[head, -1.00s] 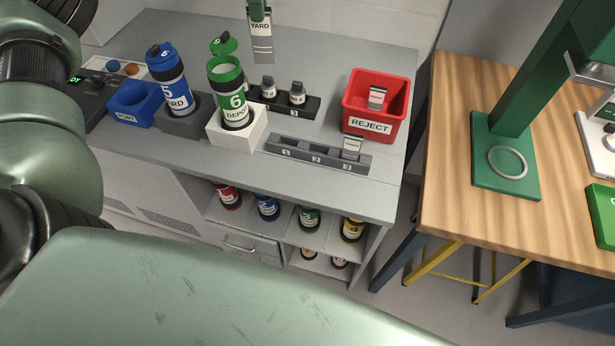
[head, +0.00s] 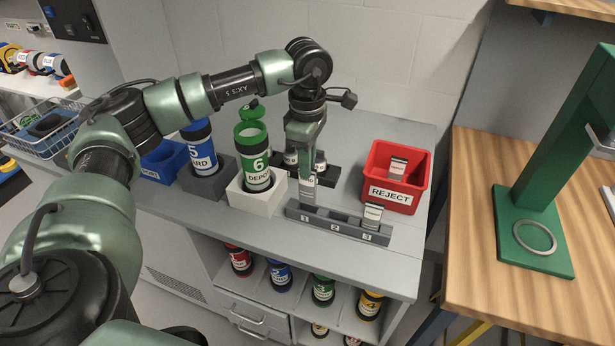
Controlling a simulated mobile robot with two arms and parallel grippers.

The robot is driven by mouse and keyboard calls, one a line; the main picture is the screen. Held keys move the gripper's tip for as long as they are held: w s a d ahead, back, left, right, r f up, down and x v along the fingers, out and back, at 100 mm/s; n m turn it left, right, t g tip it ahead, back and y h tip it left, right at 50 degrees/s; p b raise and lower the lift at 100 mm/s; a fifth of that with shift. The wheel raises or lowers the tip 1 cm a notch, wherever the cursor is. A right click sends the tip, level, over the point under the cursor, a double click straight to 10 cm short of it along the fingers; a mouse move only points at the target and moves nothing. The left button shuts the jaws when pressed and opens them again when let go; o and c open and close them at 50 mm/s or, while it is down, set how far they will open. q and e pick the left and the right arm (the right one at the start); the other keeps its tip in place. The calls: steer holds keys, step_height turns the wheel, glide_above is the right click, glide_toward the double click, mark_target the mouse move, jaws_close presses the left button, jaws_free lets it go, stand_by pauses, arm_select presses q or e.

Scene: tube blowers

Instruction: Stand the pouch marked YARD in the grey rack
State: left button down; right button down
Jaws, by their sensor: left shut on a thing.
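My left gripper (head: 307,176) points down and is shut on the pale YARD pouch (head: 308,192). The fingers hide most of the pouch, and its label cannot be read now. The pouch is upright at the slot marked 1, the left end of the grey rack (head: 338,224). I cannot tell whether its bottom is in the slot or just above it. Another pouch (head: 373,216) stands in the slot marked 3 at the rack's right end. The slot marked 2 looks empty. My right gripper is not in view.
A black holder with small bottles (head: 328,172) is behind the gripper.

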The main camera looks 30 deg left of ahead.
mark_target(308, 181)
arm_select(q)
step_height(308, 181, down, 5)
steer(key=shift+r+p, duration=0.1)
steer(key=shift+p, duration=0.4)
steer(key=shift+f, duration=0.2)
steer(key=shift+f+b, duration=0.25)
steer(key=shift+b, duration=0.05)
steer(key=c, duration=1.4)
jaws_free()
steer(key=shift+r, duration=0.1)
steer(key=shift+c, duration=0.2)
steer(key=shift+r, duration=0.15)
